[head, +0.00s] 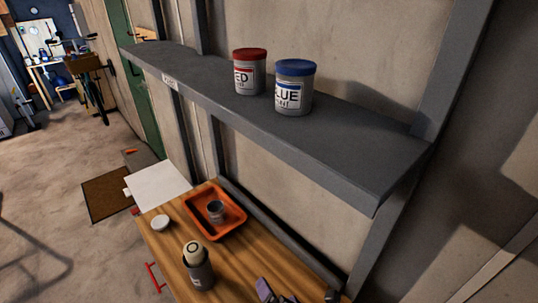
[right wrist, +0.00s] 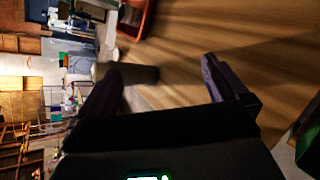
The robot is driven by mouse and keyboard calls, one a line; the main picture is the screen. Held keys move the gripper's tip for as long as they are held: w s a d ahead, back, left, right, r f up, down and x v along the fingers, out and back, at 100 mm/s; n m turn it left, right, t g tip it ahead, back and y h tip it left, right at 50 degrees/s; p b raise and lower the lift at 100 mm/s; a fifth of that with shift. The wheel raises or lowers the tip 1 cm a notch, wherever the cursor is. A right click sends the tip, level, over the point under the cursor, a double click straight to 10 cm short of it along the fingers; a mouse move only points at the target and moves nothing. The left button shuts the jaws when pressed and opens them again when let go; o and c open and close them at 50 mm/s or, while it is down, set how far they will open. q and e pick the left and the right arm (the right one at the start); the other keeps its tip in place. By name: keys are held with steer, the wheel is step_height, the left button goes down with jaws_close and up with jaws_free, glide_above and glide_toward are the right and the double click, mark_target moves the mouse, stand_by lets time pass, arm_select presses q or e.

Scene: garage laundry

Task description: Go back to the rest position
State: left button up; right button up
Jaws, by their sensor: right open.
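My right gripper (head: 272,291) shows at the bottom edge of the head view, low over the wooden bench (head: 232,272), to the right of a grey container with a beige top (head: 199,272). In the right wrist view its dark purple fingers (right wrist: 162,72) are spread apart, with nothing held between them. A dark cylindrical shape (right wrist: 142,74) lies beyond the left finger there, apparently that grey container. My left gripper is not in view.
An orange tray (head: 235,226) with a small grey can (head: 215,211) and a white round lid or dish (head: 160,223) are on the bench. Above, a grey shelf (head: 340,150) juts out, bearing a red-lidded can (head: 249,72) and a blue-lidded can (head: 294,88).

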steer(key=s+d+f+m+g+h, duration=0.2)
steer(key=s+d+f+m+g, duration=0.3)
steer(key=s+d+m, duration=0.7)
steer(key=s+d+f+m+g+h, duration=0.25)
steer(key=s+d+f+m, duration=0.55)
steer(key=m, duration=0.8)
step_height(320, 180, down, 10)
steer(key=b, duration=1.1)
step_height(320, 180, up, 36)
steer(key=p, duration=3.5)
steer(key=shift+a+p, duration=0.35)
